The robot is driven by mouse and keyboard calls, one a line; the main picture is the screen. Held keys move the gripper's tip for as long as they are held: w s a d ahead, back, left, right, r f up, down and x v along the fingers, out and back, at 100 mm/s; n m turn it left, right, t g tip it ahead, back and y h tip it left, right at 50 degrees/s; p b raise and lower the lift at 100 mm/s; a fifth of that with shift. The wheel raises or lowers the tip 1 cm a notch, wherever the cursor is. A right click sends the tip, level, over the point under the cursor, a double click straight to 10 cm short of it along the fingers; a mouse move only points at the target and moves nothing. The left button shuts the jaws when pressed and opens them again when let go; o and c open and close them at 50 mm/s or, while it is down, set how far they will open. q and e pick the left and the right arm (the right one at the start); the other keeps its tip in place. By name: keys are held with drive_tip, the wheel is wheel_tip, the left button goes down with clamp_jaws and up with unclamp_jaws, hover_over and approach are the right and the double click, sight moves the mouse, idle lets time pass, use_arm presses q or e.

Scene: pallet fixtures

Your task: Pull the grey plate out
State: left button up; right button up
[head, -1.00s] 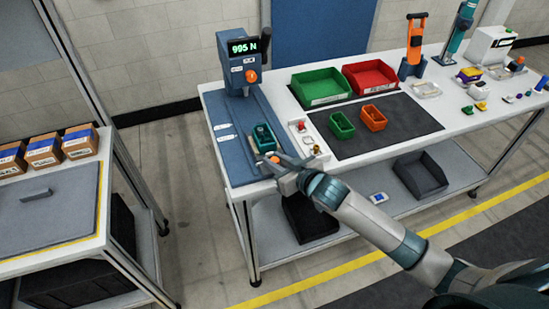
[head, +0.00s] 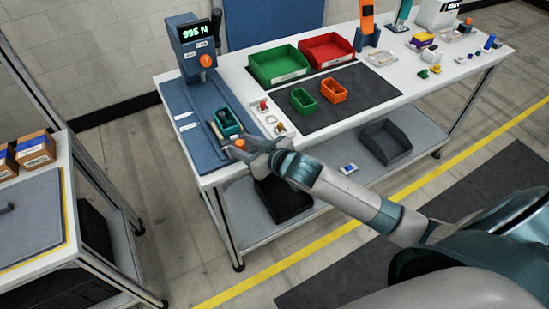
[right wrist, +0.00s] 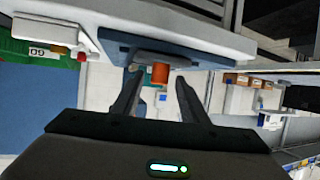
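A flat grey plate (head: 30,222) with a small dark handle (head: 5,208) lies on the left table, inside a yellow edge line. The left picture edge cuts it off. My right gripper (head: 252,148) is far from it, at the front edge of the blue press base (head: 183,128) on the right bench. An orange knob (head: 240,144) is by its fingers. In the right wrist view, the two fingers (right wrist: 158,88) are apart, with the orange knob (right wrist: 160,74) between or just beyond them; contact cannot be told. My left gripper is not in view.
A teal block (head: 228,122) sits on the press base. Green (head: 279,66) and red bins (head: 326,50) stand behind a dark mat (head: 355,88). Cartons (head: 35,150) stand behind the plate. A floor gap (head: 150,185) separates the tables.

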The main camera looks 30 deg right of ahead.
drive_tip(key=b+v, duration=0.2)
drive_tip(key=v, duration=1.4)
idle(0.3)
